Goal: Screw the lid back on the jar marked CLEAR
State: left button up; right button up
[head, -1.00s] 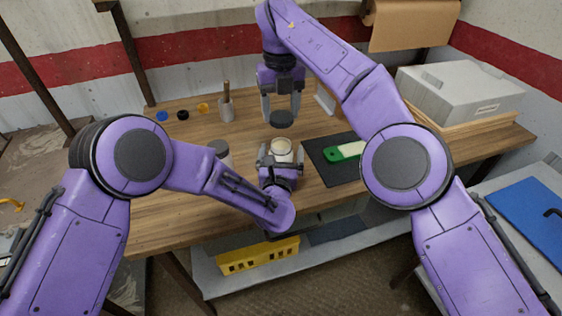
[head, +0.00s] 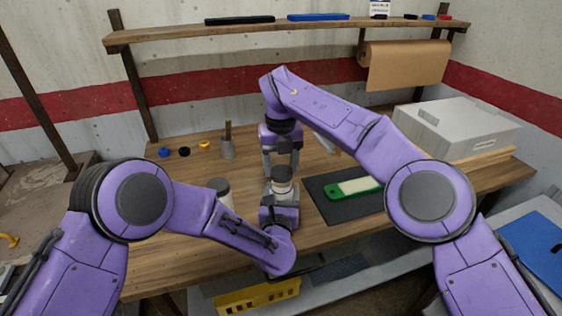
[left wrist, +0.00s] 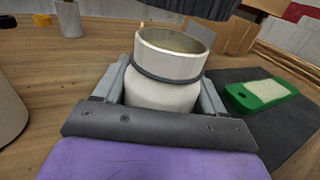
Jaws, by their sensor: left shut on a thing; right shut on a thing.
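An open white jar (head: 282,187) stands upright on the wood table; its bare rim and dark neck ring show in the left wrist view (left wrist: 168,68). My left gripper (head: 281,193) is shut around its body, one finger on each side. My right gripper (head: 282,164) comes from above, shut on a dark round lid (head: 282,172). The lid (left wrist: 200,7) is cut off at the top of the left wrist view, above the jar mouth with a gap between. No marking on the jar is readable.
A second jar with a grey lid (head: 219,186) stands left of my left gripper. A green-framed tool (head: 355,188) lies on a dark mat (head: 318,197) to the right. A cup with a stick (head: 228,148) and small coloured caps (head: 184,151) are at the back left.

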dwell(0.3)
jog(key=shift+f, duration=0.9)
jog(key=shift+f, duration=0.55)
